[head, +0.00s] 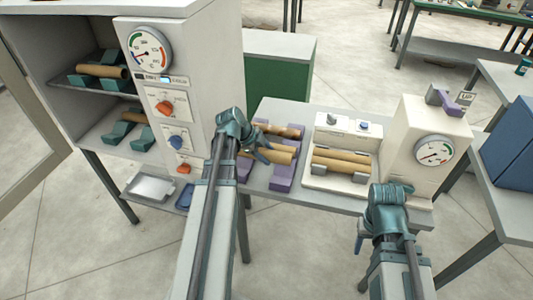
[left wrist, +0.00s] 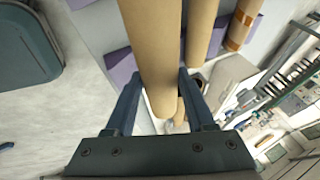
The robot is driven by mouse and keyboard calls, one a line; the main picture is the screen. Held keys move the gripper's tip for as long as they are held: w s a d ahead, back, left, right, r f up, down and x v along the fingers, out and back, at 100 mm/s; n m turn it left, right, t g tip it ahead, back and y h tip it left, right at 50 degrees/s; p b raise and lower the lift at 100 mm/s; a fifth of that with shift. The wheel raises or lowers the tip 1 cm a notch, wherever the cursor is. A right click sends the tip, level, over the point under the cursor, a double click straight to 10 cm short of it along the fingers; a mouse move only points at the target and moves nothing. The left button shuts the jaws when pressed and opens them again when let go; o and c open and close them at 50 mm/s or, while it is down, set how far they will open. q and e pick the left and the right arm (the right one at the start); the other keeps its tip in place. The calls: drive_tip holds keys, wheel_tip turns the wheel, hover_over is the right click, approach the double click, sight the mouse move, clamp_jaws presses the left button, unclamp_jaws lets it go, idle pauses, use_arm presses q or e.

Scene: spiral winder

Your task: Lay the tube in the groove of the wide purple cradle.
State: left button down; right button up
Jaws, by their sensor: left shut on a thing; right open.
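My left gripper (head: 262,153) is shut on a plain brown tube (head: 279,156), which also shows between its fingers in the left wrist view (left wrist: 158,50). The tube lies across the front of the wide purple cradle (head: 281,184); I cannot tell whether it touches the groove or hangs just above. Purple cradle parts show on both sides of it in the left wrist view (left wrist: 120,68). Behind it are another plain tube (left wrist: 202,28) and a tube with orange tape (left wrist: 240,28). My right gripper (head: 362,236) is open and empty, in front of the table.
A white winder (head: 312,178) with two tubes stands right of the cradle. At left, a tall cabinet (head: 185,80) holds tubes on green cradles.

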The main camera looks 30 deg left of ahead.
use_arm(q)
drive_tip(key=shift+f+b, duration=2.65)
drive_tip(key=shift+f, duration=0.45)
drive_tip(key=shift+c, duration=0.8)
unclamp_jaws()
drive_tip(key=p+v, duration=1.2)
drive_tip(key=v, duration=0.2)
drive_tip(key=shift+f, duration=0.1)
